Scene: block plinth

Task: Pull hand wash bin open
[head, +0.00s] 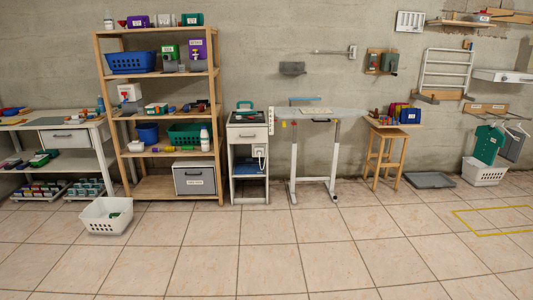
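A grey front-faced bin (194,178) with a dark handle and a small white label sits on the bottom level of the wooden shelf, at its right side. The label is too small to read for certain, but this looks like the hand wash bin. Its front appears closed and roughly flush with the shelf. Neither of my grippers shows in the head view.
The wooden shelf (102,120) holds blue and green baskets. A white basket (107,215) stands on the floor at front left. The tiled floor (270,255) in front is clear.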

